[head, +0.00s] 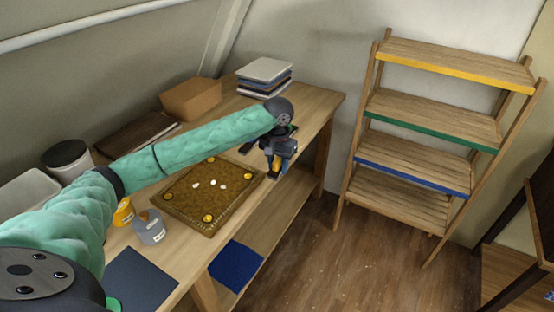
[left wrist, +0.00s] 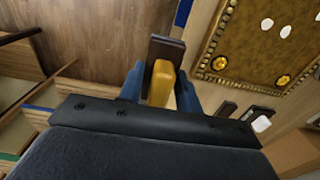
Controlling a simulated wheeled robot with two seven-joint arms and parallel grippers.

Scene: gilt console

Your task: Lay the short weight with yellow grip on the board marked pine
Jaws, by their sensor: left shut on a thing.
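The short weight with yellow grip (left wrist: 161,84) is between the blue fingers of my left gripper (left wrist: 160,88) in the left wrist view. Its dark bar shows beyond the fingers. In the head view my left gripper (head: 277,168) points down at the table's right edge, and the weight is mostly hidden there. A ladder shelf at the right has boards with a yellow edge (head: 455,66), a green edge (head: 430,132), a blue edge (head: 412,177) and a plain lowest board (head: 400,200). I cannot read a pine mark on any. My right gripper is not in view.
An ornate gilt panel (head: 177,205) lies on the wooden table, with two labelled jars (head: 149,227) beside it. Dark pieces, one with a white grip (left wrist: 261,123), lie near the gripper. Books (head: 264,70) and a box (head: 190,98) stand behind. Open floor (head: 325,260) separates table and shelf.

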